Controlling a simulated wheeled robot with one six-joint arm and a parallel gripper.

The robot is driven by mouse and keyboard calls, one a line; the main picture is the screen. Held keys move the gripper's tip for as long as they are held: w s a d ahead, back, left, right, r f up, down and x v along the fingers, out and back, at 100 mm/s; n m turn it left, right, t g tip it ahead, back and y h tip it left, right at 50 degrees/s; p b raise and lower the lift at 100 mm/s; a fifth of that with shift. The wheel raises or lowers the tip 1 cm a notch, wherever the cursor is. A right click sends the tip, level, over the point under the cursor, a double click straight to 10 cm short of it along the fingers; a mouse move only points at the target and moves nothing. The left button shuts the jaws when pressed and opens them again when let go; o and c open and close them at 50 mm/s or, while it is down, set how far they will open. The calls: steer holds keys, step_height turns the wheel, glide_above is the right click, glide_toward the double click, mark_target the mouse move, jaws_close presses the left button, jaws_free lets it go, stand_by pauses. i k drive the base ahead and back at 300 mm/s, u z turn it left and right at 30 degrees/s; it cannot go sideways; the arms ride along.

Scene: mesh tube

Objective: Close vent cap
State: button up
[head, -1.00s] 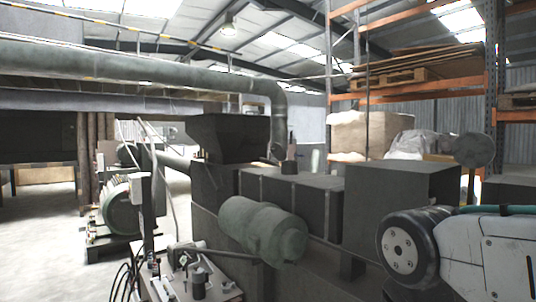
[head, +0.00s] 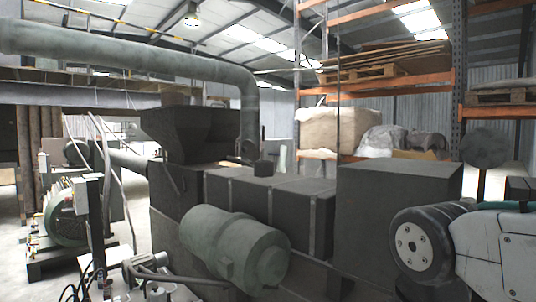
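No part I can clearly identify as the vent cap shows. A round, flat grey disc (head: 488,147) stands up behind my arm at the right, near the right end of the dark machine. I cannot tell whether it is the cap. My arm, with a white link and a black joint, fills the lower right. My gripper is outside the view.
A long dark boxy machine (head: 270,205) with a grey-green motor (head: 232,247) in front blocks the middle. A large pipe (head: 130,55) crosses overhead. A green motor (head: 65,215) stands at left. An orange rack (head: 390,88) holds pallets behind. Some floor shows at far left.

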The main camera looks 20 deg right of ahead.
mark_target(250, 149)
steer(key=u, duration=1.15)
steer(key=i, duration=0.95)
steer(key=z, duration=1.35)
